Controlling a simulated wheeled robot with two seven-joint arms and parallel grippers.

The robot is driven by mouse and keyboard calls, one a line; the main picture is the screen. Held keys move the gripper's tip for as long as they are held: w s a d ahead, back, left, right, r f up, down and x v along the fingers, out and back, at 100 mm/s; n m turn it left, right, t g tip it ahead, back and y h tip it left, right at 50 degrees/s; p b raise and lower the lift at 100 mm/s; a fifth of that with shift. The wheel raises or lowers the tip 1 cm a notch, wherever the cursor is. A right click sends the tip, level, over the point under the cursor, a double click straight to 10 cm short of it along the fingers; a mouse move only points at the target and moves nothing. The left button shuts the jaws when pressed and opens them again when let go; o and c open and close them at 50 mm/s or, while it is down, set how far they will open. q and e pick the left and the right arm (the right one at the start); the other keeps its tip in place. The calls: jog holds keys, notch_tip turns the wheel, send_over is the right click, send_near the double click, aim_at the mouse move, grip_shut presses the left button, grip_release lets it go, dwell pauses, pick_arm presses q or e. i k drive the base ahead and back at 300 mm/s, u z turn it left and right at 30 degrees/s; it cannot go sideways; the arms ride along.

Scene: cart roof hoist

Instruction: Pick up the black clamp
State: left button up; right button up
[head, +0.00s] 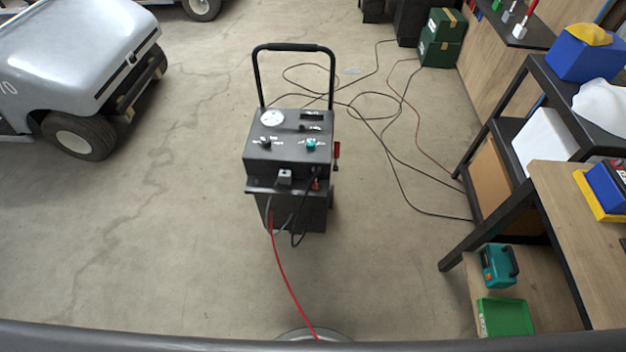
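A dark charger cart (288,150) with a dial, knobs and a tall black handle stands upright on the floor in the middle of the head view. A black cable (301,232) loops down its front, and a red cable (285,275) runs from it to the bottom of the picture. A small grey block (284,177) and a small red piece (316,184) sit on its front ledge. I cannot make out the black clamp for certain; parts at the ledge are small and dark. Neither of my grippers is in view.
A silver golf cart (75,60) stands at the left. Cables (385,120) lie coiled behind the charger. A shelf and wooden bench (585,235) with a teal case (498,265) and green tray (506,317) line the right. The floor left of the charger is clear.

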aim_at(317, 181)
jog(key=k, duration=1.35)
jog(key=z, duration=0.5)
jog(key=i, duration=0.6)
jog(key=z, duration=0.6)
jog(key=i, duration=0.85)
jog(key=u, duration=0.35)
